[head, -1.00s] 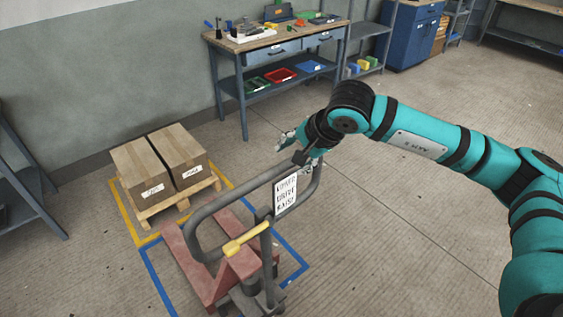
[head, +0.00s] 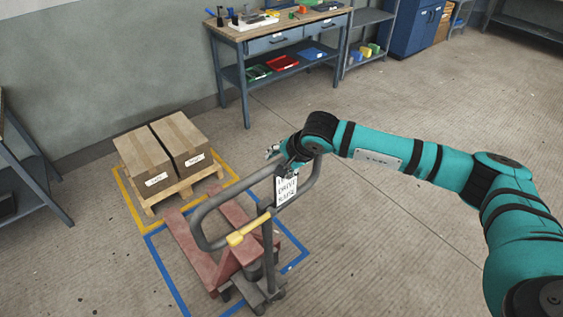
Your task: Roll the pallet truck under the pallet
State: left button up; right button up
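The red pallet truck (head: 228,268) stands inside the blue floor outline. Its forks point toward the wooden pallet (head: 183,192), with the tips just short of the pallet's near side. The pallet lies in the yellow outline and bears two cardboard boxes (head: 146,163). The truck's grey loop handle (head: 205,212) rises toward me, with a yellow lever (head: 247,230) and a white sign (head: 286,188). My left gripper is out of view.
A workbench (head: 270,34) with tools and coloured trays stands against the back wall. A grey shelf (head: 368,45) and a blue cabinet (head: 412,32) are right of it. Another rack (head: 38,175) stands at the left edge. The floor on the right is clear.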

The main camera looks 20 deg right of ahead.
jog(key=shift+r, duration=0.15)
jog(key=c, duration=0.9)
jog(key=shift+w, duration=0.1)
grip_shut()
jog(key=shift+w+r, duration=0.15)
jog(key=shift+r, duration=0.05)
jog(key=w+a+b, duration=0.5)
jog(key=w+b, duration=0.3)
jog(key=w, duration=0.6)
jog(key=shift+a+f+b, duration=0.15)
jog(key=shift+a+b, duration=0.05)
jog(key=shift+b, duration=0.15)
